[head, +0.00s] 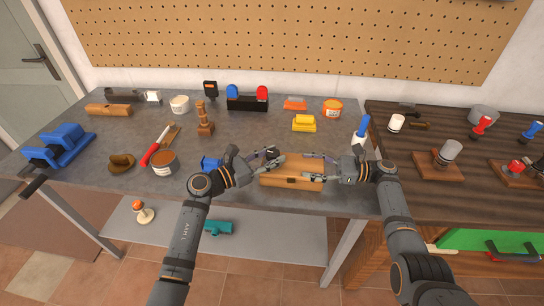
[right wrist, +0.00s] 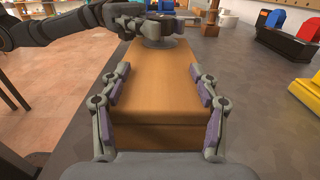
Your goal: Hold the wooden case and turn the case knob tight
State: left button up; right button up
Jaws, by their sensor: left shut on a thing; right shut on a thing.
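The wooden case (head: 290,181) lies on the grey workbench near its front edge. It also fills the middle of the right wrist view (right wrist: 155,85). My right gripper (head: 317,167) is shut on the case's right end; in the right wrist view its two fingers press along both sides. My left gripper (head: 272,158) is at the case's opposite end. There, the right wrist view shows a round grey case knob (right wrist: 158,43) on top, with the left gripper shut on it. The left gripper's fingers partly hide the knob.
A yellow block (head: 304,124) lies behind the case. A blue-handled tool (head: 361,130) stands near my right gripper.

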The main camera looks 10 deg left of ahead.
pick_arm(q)
jog(key=o, duration=1.2)
jog(key=v, duration=1.2)
